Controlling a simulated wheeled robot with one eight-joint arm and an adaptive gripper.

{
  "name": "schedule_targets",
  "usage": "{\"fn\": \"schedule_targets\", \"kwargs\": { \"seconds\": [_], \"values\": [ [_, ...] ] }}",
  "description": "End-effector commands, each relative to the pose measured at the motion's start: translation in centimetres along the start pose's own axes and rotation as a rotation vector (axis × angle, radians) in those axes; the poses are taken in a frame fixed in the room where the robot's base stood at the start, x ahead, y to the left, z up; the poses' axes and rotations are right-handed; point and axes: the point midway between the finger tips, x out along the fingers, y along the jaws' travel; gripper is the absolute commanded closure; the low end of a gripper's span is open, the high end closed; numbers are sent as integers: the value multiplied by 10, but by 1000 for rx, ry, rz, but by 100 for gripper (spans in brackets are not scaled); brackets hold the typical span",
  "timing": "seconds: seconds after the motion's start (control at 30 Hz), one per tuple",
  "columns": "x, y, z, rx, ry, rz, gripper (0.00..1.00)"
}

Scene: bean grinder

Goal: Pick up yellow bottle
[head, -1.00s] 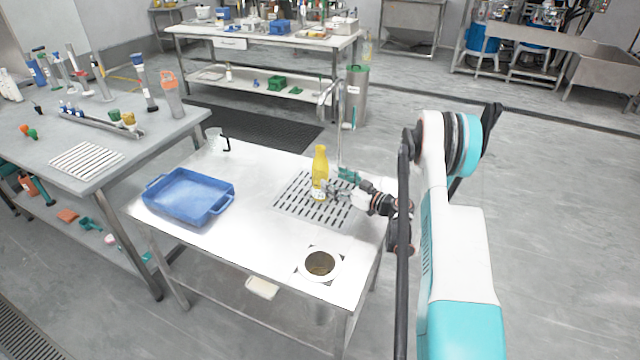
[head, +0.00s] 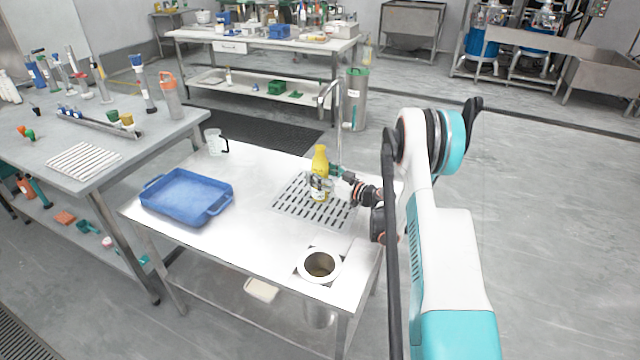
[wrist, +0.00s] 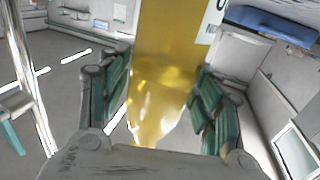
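The yellow bottle (head: 320,160) stands upright on the slotted drain area of the steel table in the head view. Its label shows low on its body. My gripper (head: 326,182) is at the bottle's body, coming from the right. In the wrist view the glossy bottle (wrist: 165,75) fills the middle, between the two green-padded fingers of my gripper (wrist: 165,100). The fingers are apart, one on each side, with a thin gap visible at the left finger. Contact at the right finger is unclear.
A faucet (head: 339,125) rises just behind the bottle. A blue tray (head: 187,218) and a clear jug (head: 214,142) stand on the table's left part. A round opening (head: 320,266) is at the front right. The middle of the table is clear.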

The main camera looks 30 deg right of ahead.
Motion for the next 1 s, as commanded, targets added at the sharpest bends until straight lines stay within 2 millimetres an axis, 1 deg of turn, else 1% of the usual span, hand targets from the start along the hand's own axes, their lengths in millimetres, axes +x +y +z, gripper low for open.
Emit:
{"fn": "schedule_targets", "kwargs": {
  "seconds": [0.03,0.13,0.43,0.57,0.73,0.87,0.9,1.0],
  "values": [
    [0,0,0,0,0,0,62],
    [0,0,0,0,0,0,84],
    [0,0,-1,0,0,0,85],
    [0,0,-6,0,0,0,85],
    [0,0,-22,1,1,0,85],
    [0,0,-42,1,1,0,85],
    [-11,1,-38,0,0,3,85],
    [-33,1,-38,0,1,4,85]
  ]
}}
